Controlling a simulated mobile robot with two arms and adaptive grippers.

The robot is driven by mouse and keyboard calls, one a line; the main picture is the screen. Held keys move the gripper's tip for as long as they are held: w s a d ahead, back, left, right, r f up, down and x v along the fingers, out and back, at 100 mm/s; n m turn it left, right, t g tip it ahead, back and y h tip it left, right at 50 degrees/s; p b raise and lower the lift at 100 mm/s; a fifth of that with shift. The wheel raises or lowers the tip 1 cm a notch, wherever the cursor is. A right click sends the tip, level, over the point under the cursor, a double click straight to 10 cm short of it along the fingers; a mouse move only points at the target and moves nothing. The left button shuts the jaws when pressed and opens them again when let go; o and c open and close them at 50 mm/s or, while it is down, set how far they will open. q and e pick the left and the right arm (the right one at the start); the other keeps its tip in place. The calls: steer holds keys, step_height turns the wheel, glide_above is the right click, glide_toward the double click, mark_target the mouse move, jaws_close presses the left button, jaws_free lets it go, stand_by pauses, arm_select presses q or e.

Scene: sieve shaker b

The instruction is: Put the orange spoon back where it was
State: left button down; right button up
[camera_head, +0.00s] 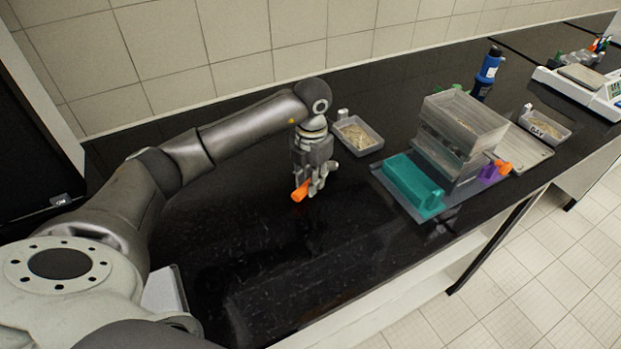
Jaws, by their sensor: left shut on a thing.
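The orange spoon (300,192) shows as a short orange piece at the fingers of my left gripper (312,188). My left gripper points down over the black bench and is shut on the spoon. Most of the spoon is hidden by the fingers. I cannot tell whether it touches the bench. A grey tray with pale grainy material (358,136) lies just right of and behind the gripper. My right gripper is not in view.
A sieve stack (462,125) stands right of centre, with a teal block (411,184) and orange and purple parts beside it. A blue bottle (488,68), a second tray (545,127) and a scale (583,88) are farther right. The bench (290,255) in front is clear.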

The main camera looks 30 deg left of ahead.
arm_select(q)
steer(key=shift+f+b, duration=0.5)
steer(key=shift+f, duration=0.15)
steer(key=c, duration=1.2)
jaws_free()
step_height(320, 180, up, 12)
